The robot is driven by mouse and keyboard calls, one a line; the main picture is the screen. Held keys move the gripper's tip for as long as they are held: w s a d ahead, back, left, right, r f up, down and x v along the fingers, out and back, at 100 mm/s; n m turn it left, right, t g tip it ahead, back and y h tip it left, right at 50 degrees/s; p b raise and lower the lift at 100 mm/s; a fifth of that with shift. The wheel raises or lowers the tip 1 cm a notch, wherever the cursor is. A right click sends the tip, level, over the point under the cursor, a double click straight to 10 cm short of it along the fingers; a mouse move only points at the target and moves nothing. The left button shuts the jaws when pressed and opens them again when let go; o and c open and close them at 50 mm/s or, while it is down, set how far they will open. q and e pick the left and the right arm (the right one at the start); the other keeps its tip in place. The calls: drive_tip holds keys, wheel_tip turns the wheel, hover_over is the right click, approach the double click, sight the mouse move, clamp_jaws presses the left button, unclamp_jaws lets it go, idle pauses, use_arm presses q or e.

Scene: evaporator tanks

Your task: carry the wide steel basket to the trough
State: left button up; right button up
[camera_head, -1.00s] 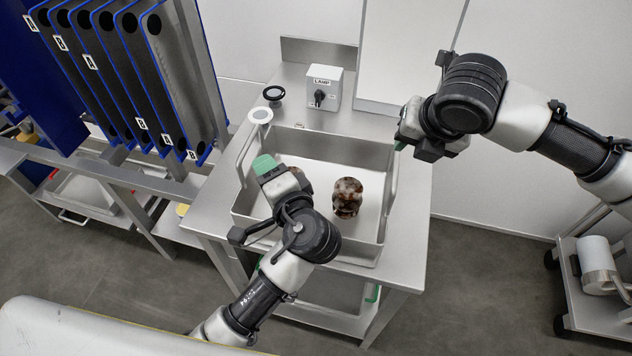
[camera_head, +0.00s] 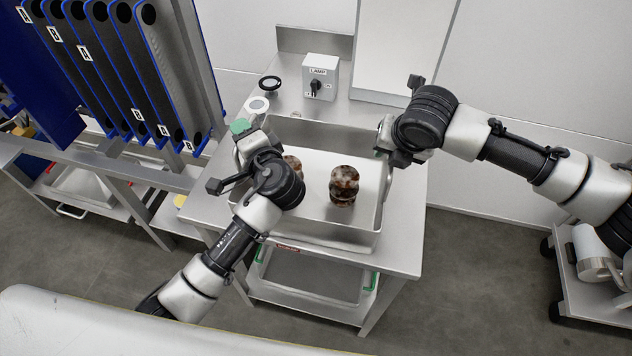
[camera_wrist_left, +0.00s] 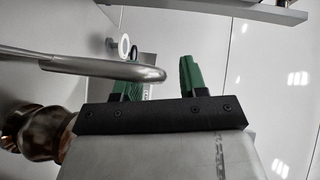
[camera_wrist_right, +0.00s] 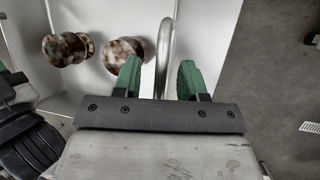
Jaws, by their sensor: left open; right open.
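The wide steel basket (camera_head: 325,236) stands on a steel table, with a bar handle at each side. Several brown mottled lumps (camera_head: 343,187) are in it. My left gripper (camera_head: 241,127) is open at the left handle; in the left wrist view the handle's rounded end (camera_wrist_left: 150,72) reaches between the green fingers (camera_wrist_left: 160,78). My right gripper (camera_head: 387,132) is open at the right handle (camera_head: 387,178); in the right wrist view the handle (camera_wrist_right: 165,45) passes between the fingers (camera_wrist_right: 160,80). My left arm hides part of the basket. I cannot identify the trough.
A switch box marked LAMP (camera_head: 320,77) and two small round discs, one black (camera_head: 270,83) and one white (camera_head: 257,104), are behind the basket. Blue-edged panels (camera_head: 150,60) hang at left. A green-handled bin (camera_head: 310,275) is below the table. A cart (camera_head: 590,290) stands at right.

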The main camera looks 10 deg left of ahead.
use_arm(q)
drive_tip(key=shift+w+a, duration=0.2)
drive_tip(key=shift+w, duration=0.05)
use_arm(e)
drive_tip(key=shift+w+f, duration=0.1)
drive_tip(key=shift+f, duration=0.2)
use_arm(q)
drive_tip(key=shift+c, duration=0.2)
use_arm(e)
drive_tip(key=shift+c, duration=0.2)
use_arm(q)
clamp_jaws()
use_arm(e)
clamp_jaws()
use_arm(q)
drive_tip(key=shift+f, duration=0.1)
drive_tip(key=shift+r, duration=0.35)
use_arm(e)
drive_tip(key=shift+w+r, duration=0.15)
drive_tip(key=shift+r, duration=0.25)
use_arm(q)
drive_tip(key=shift+w, duration=0.15)
use_arm(e)
drive_tip(key=shift+w, duration=0.1)
